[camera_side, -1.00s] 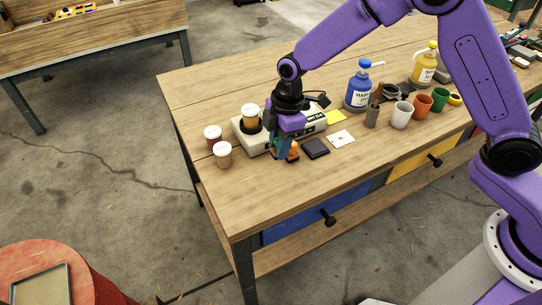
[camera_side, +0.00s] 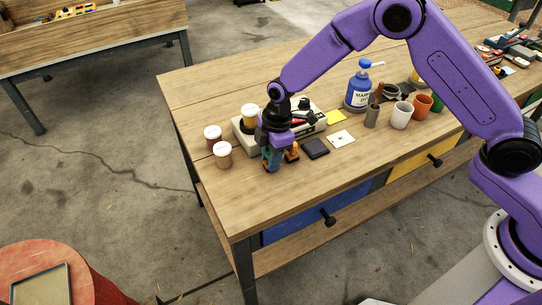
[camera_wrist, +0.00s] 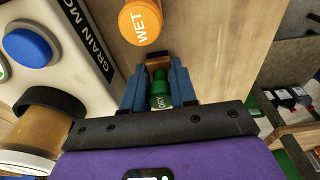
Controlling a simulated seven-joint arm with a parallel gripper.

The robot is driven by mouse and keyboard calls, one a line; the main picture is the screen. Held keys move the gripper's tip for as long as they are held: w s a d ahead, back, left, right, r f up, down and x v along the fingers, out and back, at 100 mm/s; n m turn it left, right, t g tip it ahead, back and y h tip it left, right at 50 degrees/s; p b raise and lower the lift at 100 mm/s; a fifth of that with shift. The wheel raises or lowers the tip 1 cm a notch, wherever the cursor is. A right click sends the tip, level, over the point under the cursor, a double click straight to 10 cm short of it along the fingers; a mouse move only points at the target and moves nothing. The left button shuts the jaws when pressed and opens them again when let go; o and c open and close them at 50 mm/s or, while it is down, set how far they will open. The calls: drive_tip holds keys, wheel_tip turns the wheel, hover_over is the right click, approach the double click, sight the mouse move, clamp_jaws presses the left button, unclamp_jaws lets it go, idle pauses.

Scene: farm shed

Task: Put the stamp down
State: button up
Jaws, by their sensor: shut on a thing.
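My gripper (camera_side: 272,162) is shut on the green stamp marked DRY. In the wrist view the green handle (camera_wrist: 160,90) sits between my blue fingers, with a brown block (camera_wrist: 158,58) at their tips. In the side view the fingers mostly hide this stamp. They are low over the table's near left part, and I cannot tell whether the stamp touches the wood. The orange stamp marked WET (camera_wrist: 141,22) stands close by, just right of my gripper in the side view (camera_side: 292,152).
The grain moisture meter (camera_side: 305,131) is right behind my gripper. Two lidded jars (camera_side: 222,154) stand to its left. A dark ink pad (camera_side: 315,148) and a white card (camera_side: 341,138) lie to the right. Bare wood (camera_side: 265,195) is free in front.

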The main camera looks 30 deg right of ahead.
drive_tip(key=o, duration=0.8)
drive_tip(key=shift+f, duration=0.15)
drive_tip(key=shift+o, duration=0.2)
wheel_tip(320, 180, up, 12)
drive_tip(key=d, duration=0.1)
drive_tip(key=shift+d, duration=0.25)
drive_tip(key=s+d+r+m, duration=0.1)
drive_tip(key=s+d+r, duration=0.1)
drive_tip(key=s+d, duration=0.4)
drive_tip(key=s+d+r+m, duration=0.2)
drive_tip(key=s+d, duration=0.5)
drive_tip(key=s, duration=0.8)
drive_tip(key=s+d+r+m+h, duration=0.1)
drive_tip(key=s+d+r+m, duration=0.1)
drive_tip(key=s+d, duration=0.5)
drive_tip(key=s, duration=0.4)
drive_tip(key=shift+d+r, duration=0.2)
drive_tip(key=shift+d, duration=0.05)
